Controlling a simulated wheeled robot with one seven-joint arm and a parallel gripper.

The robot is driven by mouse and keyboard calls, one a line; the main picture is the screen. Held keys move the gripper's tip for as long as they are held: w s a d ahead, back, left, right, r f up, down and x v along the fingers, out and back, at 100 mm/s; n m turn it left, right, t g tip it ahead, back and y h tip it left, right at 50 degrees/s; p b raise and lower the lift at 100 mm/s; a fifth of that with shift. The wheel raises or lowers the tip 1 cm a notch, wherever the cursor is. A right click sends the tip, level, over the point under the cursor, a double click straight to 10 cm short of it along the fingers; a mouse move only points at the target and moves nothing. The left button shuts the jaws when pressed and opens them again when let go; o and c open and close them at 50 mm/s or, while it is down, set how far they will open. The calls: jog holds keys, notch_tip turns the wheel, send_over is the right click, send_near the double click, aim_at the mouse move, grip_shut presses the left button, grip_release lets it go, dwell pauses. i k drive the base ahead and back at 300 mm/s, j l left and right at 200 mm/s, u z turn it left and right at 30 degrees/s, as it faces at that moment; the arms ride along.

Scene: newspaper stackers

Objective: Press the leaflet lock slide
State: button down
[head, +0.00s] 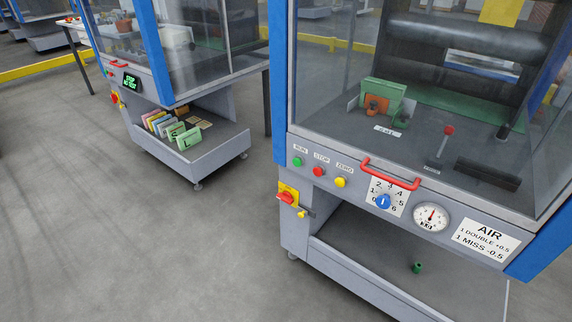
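My gripper is not in view. No part that I can surely name as the leaflet lock slide shows; the labels inside the machine are too small to read. Inside the near stacker (500,222), behind its clear guard, a red-knobbed lever (448,130) stands upright on the dark deck. Left of it, a green block (384,92) stands with an orange part (376,105) at its front. A small white label (387,130) lies before them. The front panel has a green RUN button (297,162), a red STOP button (319,171) and a yellow ZERO button (340,183).
A blue dial (383,202), a pressure gauge (431,217), a red handle (390,175) and a red switch (287,197) are on the near front. A green cylinder (417,267) is on its lower shelf. A second stacker (190,150) stands left. The floor (130,250) in front is clear.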

aim_at(300, 213)
jog(key=i+j, duration=0.55)
jog(key=i, duration=0.15)
jog(key=i+j, duration=0.55)
jog(key=i, duration=0.15)
